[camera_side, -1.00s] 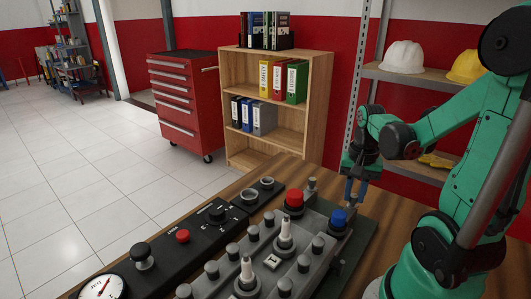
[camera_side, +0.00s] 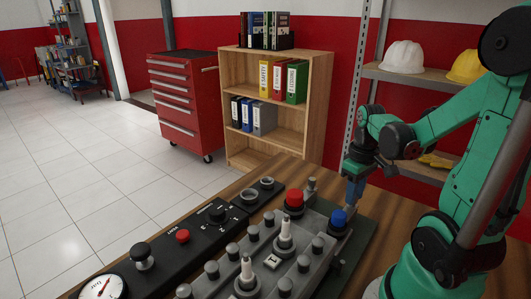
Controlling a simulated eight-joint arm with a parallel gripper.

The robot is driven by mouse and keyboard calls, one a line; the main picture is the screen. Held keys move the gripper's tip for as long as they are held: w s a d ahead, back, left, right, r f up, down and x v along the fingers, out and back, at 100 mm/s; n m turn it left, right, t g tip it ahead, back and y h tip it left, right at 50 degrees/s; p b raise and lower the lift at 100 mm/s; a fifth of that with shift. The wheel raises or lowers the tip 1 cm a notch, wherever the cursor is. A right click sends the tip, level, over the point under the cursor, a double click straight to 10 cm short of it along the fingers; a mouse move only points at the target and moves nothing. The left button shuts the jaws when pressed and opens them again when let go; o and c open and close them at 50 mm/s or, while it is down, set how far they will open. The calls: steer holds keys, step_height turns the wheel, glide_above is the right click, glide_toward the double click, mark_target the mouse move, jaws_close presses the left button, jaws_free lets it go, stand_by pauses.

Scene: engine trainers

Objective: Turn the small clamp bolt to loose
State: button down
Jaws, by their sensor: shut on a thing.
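A red cap (camera_side: 294,198) and several grey posts and white-tipped plugs rise from the trainer close by. A black control panel (camera_side: 190,232) with a knob and a gauge (camera_side: 101,288) lies to the left. Bare wooden table (camera_side: 385,232) shows on the right.

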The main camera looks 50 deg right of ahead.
steer(key=n, duration=0.4)
steer(key=shift+n, duration=0.3)
steer(key=n, duration=0.4)
steer(key=shift+n, duration=0.3)
steer(key=c, duration=0.7)
jaws_free()
steer(key=shift+r, duration=0.1)
steer(key=shift+r, duration=2.7)
